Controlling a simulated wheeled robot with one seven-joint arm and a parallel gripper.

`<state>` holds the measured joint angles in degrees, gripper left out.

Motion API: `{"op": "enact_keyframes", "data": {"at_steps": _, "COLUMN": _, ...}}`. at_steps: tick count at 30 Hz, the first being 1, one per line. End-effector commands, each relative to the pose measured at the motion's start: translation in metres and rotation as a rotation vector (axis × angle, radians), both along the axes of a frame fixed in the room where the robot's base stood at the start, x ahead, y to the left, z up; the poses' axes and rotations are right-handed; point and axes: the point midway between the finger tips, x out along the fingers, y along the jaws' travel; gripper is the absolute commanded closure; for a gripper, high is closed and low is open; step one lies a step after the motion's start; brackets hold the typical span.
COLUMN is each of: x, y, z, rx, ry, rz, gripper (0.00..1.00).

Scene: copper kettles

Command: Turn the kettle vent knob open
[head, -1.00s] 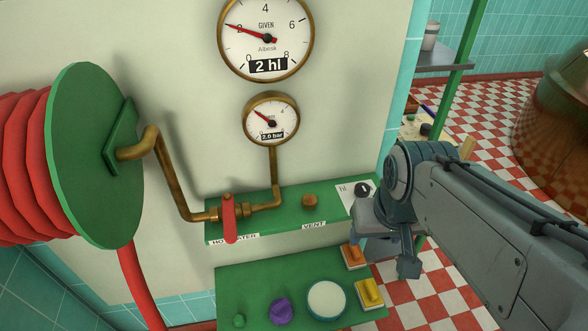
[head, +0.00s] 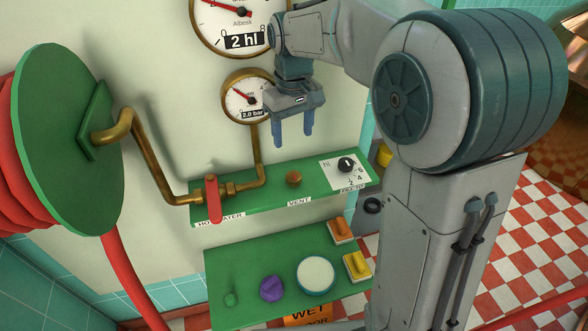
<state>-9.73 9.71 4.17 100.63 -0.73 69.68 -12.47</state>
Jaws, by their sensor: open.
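The vent knob (head: 293,178) is a small round brown knob on the green upper shelf (head: 265,188), just above the "VENT" label (head: 299,201). My gripper (head: 293,142) points down with its two blue fingers apart and nothing between them. In the picture it is directly above the vent knob, with a gap between the fingertips and the knob. No marking that tells the knob's turn position can be made out.
A red-handled hot water valve (head: 213,199) is left of the knob, and a black dial (head: 347,164) on a white scale is to its right. A brass-rimmed gauge (head: 243,97) and pipe stand behind.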

Motion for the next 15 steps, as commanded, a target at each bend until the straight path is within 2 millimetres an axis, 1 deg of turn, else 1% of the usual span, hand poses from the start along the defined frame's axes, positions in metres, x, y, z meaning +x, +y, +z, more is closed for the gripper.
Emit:
{"op": "enact_keyframes", "data": {"at_steps": 5, "x": -0.001, "y": -0.001, "z": -0.032, "rx": -0.001, "ry": 0.007, "rz": -0.001, "gripper": 0.41}}
{"op": "enact_keyframes", "data": {"at_steps": 12, "x": -0.002, "y": -0.001, "z": -0.083, "rx": -0.002, "ry": 0.007, "rz": -0.002, "gripper": 0.41}}
{"op": "enact_keyframes", "data": {"at_steps": 15, "x": -0.002, "y": -0.001, "z": -0.101, "rx": -0.001, "ry": 0.005, "rz": -0.002, "gripper": 0.41}}
